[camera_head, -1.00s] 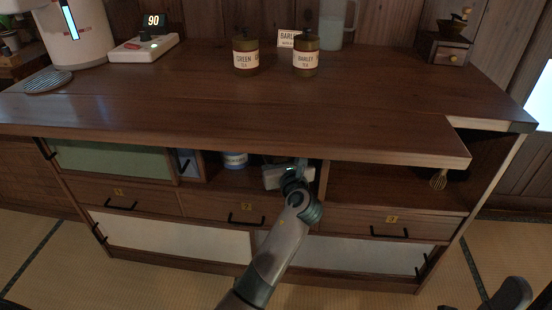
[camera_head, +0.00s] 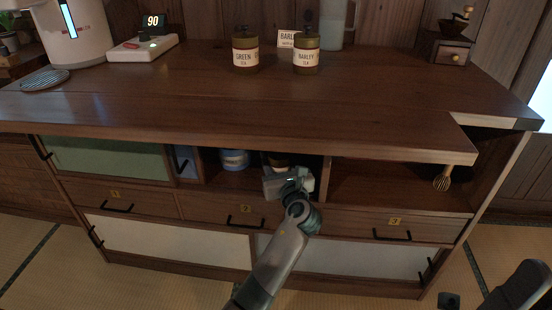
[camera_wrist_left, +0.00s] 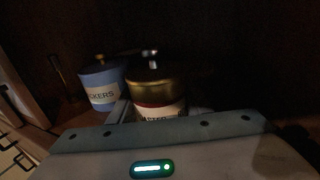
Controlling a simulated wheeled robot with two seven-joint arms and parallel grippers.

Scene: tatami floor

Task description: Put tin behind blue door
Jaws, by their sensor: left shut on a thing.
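My left gripper (camera_head: 288,183) reaches into the open middle bay of the cabinet and is shut on a tin (camera_head: 279,161). In the left wrist view this tin (camera_wrist_left: 158,93) has a gold lid with a knob, a red band and a partly hidden label. A blue tin (camera_head: 235,160) stands left of it in the bay; the wrist view shows it too (camera_wrist_left: 100,88), its label ending in "CKERS". The blue door (camera_head: 185,163) is a narrow panel with a dark handle, left of the blue tin.
A green door panel (camera_head: 108,158) covers the left bay. The right bay (camera_head: 385,187) is open, with a whisk (camera_head: 442,178) at its right. The counter (camera_head: 250,100) overhangs the bays and carries a green tea tin (camera_head: 245,52) and a barley tea tin (camera_head: 306,54). Drawers lie below.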

